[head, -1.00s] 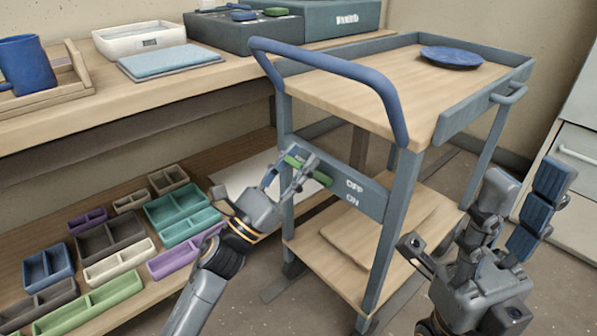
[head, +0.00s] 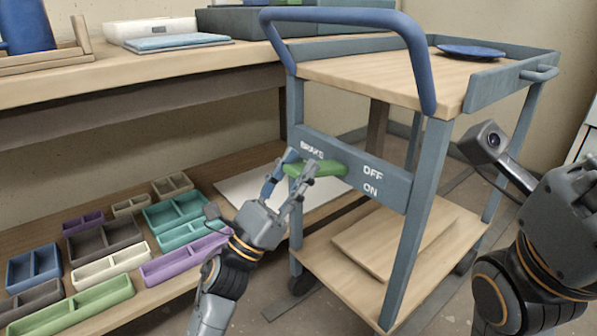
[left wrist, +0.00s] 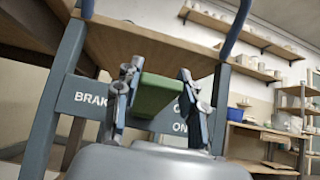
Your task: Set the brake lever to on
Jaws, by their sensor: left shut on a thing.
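The green brake lever (head: 330,168) sits on the grey-blue side panel (head: 392,180) of the cart, below the word BRAKE. It lies about level, and its right end is beside the word OFF, above the word ON. My left gripper (head: 299,168) is shut on the lever near its left part. In the left wrist view the lever (left wrist: 155,95) is a green block between the two fingers, and the fingers partly cover the OFF and ON lettering. My right arm's wrist shows at the right of the head view, but its fingers are out of frame.
The cart has a blue push handle (head: 350,15) above the panel and a blue plate (head: 470,51) on top. A board (head: 400,240) lies on its lower shelf. Several small bins, including a green one (head: 85,305), stand on the low shelf to the left.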

